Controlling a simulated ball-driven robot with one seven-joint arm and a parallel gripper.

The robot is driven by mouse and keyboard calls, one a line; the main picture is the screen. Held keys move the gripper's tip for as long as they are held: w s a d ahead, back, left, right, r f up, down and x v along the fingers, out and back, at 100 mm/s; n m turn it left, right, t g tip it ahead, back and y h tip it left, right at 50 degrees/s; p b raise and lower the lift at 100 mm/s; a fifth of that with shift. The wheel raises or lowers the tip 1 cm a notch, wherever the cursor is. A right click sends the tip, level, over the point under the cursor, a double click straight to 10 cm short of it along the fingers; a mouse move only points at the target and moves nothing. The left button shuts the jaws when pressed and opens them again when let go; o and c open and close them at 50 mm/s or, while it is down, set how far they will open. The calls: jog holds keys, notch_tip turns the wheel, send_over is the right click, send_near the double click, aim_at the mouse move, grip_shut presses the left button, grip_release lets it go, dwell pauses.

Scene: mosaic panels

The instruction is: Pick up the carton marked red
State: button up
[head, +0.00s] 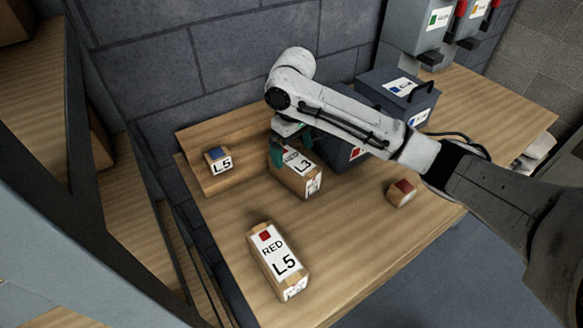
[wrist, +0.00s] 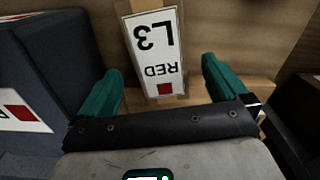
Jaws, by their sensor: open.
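A brown carton (head: 290,178) with a white label marked L3 stands near the back of the wooden bench. In the wrist view its label, upside down, reads RED L3 with a red square (wrist: 157,55). My gripper (head: 290,143) is at the far end of this carton, its teal fingers open. In the wrist view my gripper (wrist: 163,88) has one finger to each side of the carton, with gaps showing. Contact cannot be told. A second carton (head: 278,262), marked RED L5, stands apart at the bench's front. My arm partly covers the bench behind the L3 carton.
A small carton marked L5 with a blue square (head: 218,160) sits at the back left. A small box with a red top (head: 401,193) stands at right. Dark bins (head: 400,92) stand close behind the L3 carton. The bench (head: 345,235) is clear between the cartons.

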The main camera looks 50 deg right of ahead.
aim_at(294, 159)
jog(key=shift+s+f+p, duration=0.15)
jog(key=shift+f+p, duration=0.4)
jog(key=shift+f, duration=2.8)
jog(key=shift+c, duration=0.4)
jog(key=shift+r, duration=0.1)
jog(key=c, duration=1.6)
